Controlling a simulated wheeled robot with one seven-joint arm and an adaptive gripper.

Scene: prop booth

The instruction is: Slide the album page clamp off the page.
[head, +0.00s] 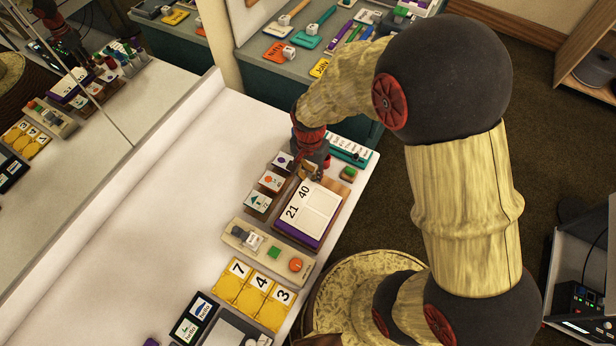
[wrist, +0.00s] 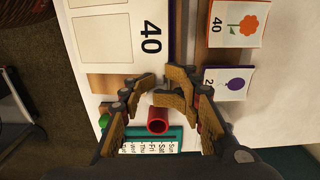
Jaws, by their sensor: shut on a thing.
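The album page (head: 318,208) is white with the numbers 21 and 40. It lies on a purple-edged album on the white table; the wrist view shows its end with the 40 (wrist: 108,30). My gripper (head: 309,170) is at the far end of the page, pointing down. In the wrist view my gripper's fingers (wrist: 159,84) close in just beyond the page end, shut on the album page clamp. The fingers hide most of the clamp, so I cannot tell how much of it still overlaps the page. A red cylinder (wrist: 157,118) shows between the fingers.
A switch board (head: 266,250) and yellow number cards (head: 254,292) are nearer. The table's left is clear.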

